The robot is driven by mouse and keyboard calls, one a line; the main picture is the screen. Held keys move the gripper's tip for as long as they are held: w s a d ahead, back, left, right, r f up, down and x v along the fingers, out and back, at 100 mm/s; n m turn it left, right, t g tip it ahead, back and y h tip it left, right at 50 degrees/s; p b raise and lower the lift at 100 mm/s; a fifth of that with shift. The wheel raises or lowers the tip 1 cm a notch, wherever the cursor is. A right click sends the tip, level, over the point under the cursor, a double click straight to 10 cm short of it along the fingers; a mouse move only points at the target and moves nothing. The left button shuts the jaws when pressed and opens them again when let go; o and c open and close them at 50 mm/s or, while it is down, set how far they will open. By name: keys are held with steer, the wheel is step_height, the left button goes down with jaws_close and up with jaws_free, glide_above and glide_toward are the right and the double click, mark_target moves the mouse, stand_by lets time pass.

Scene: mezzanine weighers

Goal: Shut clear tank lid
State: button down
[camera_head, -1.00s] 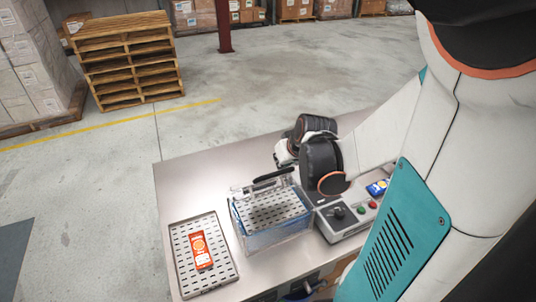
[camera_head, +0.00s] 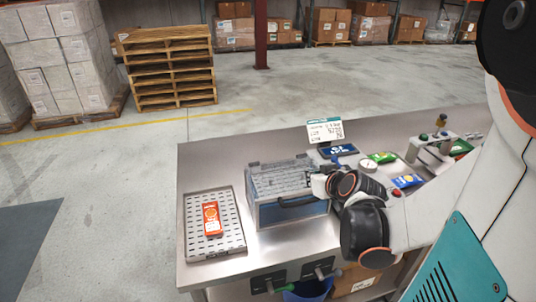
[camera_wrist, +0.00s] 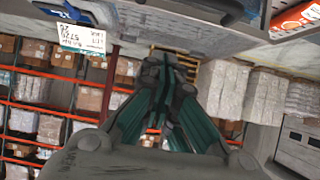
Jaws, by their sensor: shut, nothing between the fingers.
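The clear tank (camera_head: 290,213), bluish, stands on the metal bench in the head view. Its clear lid (camera_head: 278,175) lies across the top, with a dark handle (camera_head: 297,201) at the front edge. Whether a thin gap remains under the lid I cannot tell. My gripper (camera_head: 322,185) is shut and empty at the tank's right front corner, close to the lid; contact is unclear. In the wrist view its fingers (camera_wrist: 166,72) are together, with part of the dark handle (camera_wrist: 226,8) at the top edge.
A perforated tray (camera_head: 236,235) with an orange packet (camera_head: 212,219) lies left of the tank. A sign (camera_head: 325,131), a round gauge (camera_head: 368,165) and coloured packets (camera_head: 382,157) are behind and right. The bench front carries control panels (camera_head: 268,283).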

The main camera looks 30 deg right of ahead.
step_height(320, 180, down, 8)
steer(key=s+b, duration=0.2)
steer(key=b, duration=0.3)
steer(key=shift+a+r+b, duration=0.2)
steer(key=shift+a+b, duration=0.05)
steer(key=shift+b, duration=0.1)
steer(key=shift+r, duration=0.1)
